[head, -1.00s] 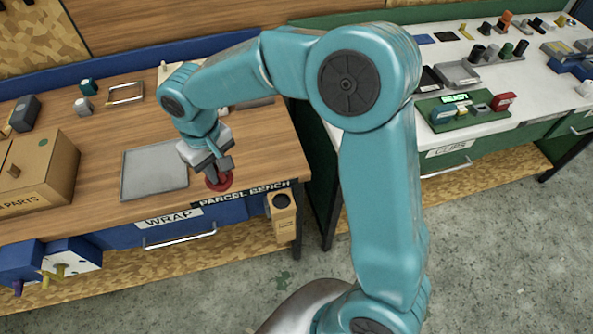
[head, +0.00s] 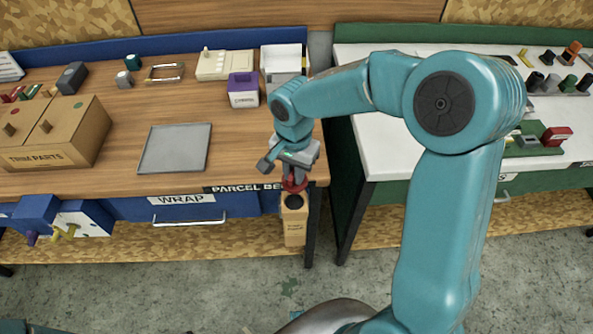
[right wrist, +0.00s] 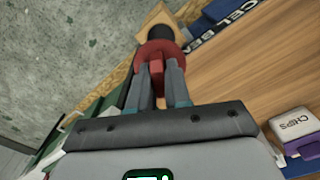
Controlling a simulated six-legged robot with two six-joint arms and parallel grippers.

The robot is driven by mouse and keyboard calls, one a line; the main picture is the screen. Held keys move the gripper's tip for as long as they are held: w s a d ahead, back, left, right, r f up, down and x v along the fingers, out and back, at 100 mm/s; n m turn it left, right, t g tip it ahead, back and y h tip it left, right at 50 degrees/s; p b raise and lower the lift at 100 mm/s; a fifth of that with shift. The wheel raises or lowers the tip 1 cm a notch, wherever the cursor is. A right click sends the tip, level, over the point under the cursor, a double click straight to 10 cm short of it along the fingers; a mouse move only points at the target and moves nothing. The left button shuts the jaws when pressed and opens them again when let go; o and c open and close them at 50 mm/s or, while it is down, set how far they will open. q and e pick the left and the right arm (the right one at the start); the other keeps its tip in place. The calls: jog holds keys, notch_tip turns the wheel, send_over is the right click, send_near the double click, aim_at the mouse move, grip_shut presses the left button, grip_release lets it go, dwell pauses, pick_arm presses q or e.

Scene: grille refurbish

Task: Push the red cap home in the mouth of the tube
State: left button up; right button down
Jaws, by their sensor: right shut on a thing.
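The red cap (head: 295,186) is between the fingers of my right gripper (head: 291,176), which is shut on it. In the right wrist view the red cap (right wrist: 160,55) shows between the two grey fingers (right wrist: 158,78). The tan tube (head: 294,228) stands upright at the front right corner of the parcel bench, its dark round mouth (head: 294,202) facing up. The cap appears just above the mouth and slightly toward the bench; I cannot tell whether they touch. In the right wrist view the dark mouth (right wrist: 160,32) shows just beyond the cap. My left gripper is not in view.
The wooden bench (head: 110,118) holds a grey tray (head: 175,148), a cardboard parts box (head: 55,137), a purple box (head: 243,90) and a white bin (head: 283,62). A white-topped green bench (head: 365,110) stands to the right, across a narrow gap.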

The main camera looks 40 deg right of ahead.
aim_at(294, 187)
notch_tip(294, 187, down, 6)
jog(key=b, duration=0.5)
jog(key=shift+w, duration=0.15)
jog(key=shift+r, duration=0.1)
jog(key=shift+b, duration=0.55)
dwell(1.2)
jog(key=shift+f, duration=0.2)
jog(key=shift+f+b, duration=0.35)
jog(key=shift+b, duration=0.2)
jog(key=shift+f+b, duration=0.95)
jog(key=shift+f, duration=0.1)
